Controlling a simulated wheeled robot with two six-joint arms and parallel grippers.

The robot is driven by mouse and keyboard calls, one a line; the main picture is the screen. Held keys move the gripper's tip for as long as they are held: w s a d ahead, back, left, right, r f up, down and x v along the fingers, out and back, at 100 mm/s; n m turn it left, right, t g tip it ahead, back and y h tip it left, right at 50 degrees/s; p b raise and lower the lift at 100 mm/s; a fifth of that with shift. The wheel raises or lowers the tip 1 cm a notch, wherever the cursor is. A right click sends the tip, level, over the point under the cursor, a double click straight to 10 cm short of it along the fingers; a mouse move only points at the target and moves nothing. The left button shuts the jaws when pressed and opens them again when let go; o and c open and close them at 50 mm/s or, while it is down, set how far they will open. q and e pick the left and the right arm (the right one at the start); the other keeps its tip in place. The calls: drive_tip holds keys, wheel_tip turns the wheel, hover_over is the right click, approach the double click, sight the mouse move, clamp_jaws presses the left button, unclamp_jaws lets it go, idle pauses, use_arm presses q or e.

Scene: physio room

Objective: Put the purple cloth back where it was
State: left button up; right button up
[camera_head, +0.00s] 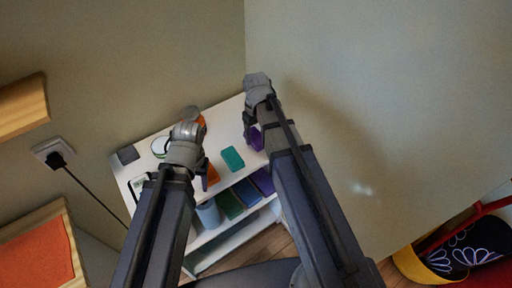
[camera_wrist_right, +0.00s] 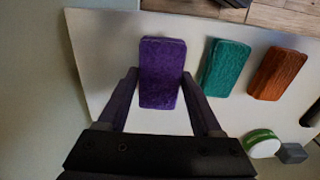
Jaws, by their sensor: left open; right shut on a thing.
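The purple cloth (camera_head: 257,139) is a folded block at the right end of the white shelf unit's top, partly hidden by my right arm in the head view. In the right wrist view the purple cloth (camera_wrist_right: 162,72) sits between the two fingers of my right gripper (camera_wrist_right: 160,85), which is shut on its near part. I cannot tell whether it touches the top or is just above it. My left gripper (camera_head: 206,180) is open above the left part of the unit; its fingertips are mostly hidden.
On the white top (camera_head: 227,115), a teal cloth (camera_head: 232,158) and an orange cloth (camera_head: 212,173) lie left of the purple one. A green-and-white roll (camera_wrist_right: 262,143) and grey block (camera_wrist_right: 291,153) are further along. Lower shelves hold several coloured things. The wall is close behind.

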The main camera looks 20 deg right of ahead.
sight(256, 142)
use_arm(q)
drive_tip(key=shift+f+b, duration=1.75)
drive_tip(key=shift+f, duration=0.2)
use_arm(e)
drive_tip(key=shift+f, duration=1.95)
use_arm(q)
drive_tip(key=shift+f, duration=0.15)
use_arm(e)
drive_tip(key=shift+f, duration=0.15)
drive_tip(key=o, duration=1.2)
wheel_tip(256, 142, up, 12)
drive_tip(key=p, duration=1.2)
drive_tip(key=shift+r, duration=0.2)
use_arm(q)
wheel_tip(256, 142, up, 12)
drive_tip(key=shift+r, duration=0.2)
use_arm(e)
drive_tip(key=shift+h, duration=0.6)
drive_tip(key=s+a, duration=0.3)
drive_tip(key=s, duration=0.1)
drive_tip(key=s+a, duration=0.4)
drive_tip(key=s, duration=0.1)
drive_tip(key=s+a, duration=0.3)
drive_tip(key=s, duration=0.2)
drive_tip(key=shift+s+a, duration=0.15)
drive_tip(key=shift+a, duration=0.1)
